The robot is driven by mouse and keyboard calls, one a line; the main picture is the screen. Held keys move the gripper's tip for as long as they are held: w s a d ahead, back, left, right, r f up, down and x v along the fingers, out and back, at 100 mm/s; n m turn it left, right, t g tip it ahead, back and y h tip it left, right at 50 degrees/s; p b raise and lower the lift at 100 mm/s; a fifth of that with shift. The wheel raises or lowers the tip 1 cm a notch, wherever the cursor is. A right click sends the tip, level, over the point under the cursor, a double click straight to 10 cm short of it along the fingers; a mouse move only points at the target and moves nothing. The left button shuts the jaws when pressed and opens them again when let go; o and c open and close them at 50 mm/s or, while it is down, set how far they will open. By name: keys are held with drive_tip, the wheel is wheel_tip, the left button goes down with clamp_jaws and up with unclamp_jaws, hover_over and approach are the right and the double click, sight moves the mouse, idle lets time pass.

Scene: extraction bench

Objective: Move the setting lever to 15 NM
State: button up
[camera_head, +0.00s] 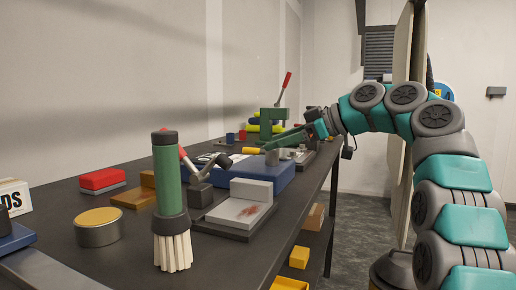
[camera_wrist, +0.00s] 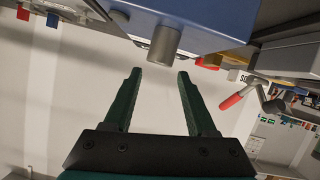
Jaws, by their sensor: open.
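In the wrist view a grey cylinder (camera_wrist: 164,46) sticks out from a blue housing (camera_wrist: 215,18). It lies just beyond the gap between my fingertips. My gripper (camera_wrist: 158,74) is open with nothing between its green fingers. In the head view my gripper (camera_head: 284,142) reaches over the far end of the blue housing (camera_head: 262,178) on the bench. A yellow-tipped piece (camera_head: 252,150) shows beside the fingers. I cannot tell which part is the setting lever, and no 15 NM marking is readable.
A green brush (camera_head: 168,185), round tin (camera_head: 98,227) and grey block (camera_head: 240,210) stand on the near bench. A red-handled lever (camera_head: 187,161) stands behind the brush. A green press (camera_head: 272,120) stands farther back.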

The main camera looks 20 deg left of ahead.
sight(259, 155)
drive_tip(key=x, duration=0.6)
drive_tip(key=shift+d, duration=0.1)
drive_tip(key=c, duration=0.9)
clamp_jaws()
drive_tip(key=shift+d, duration=0.1)
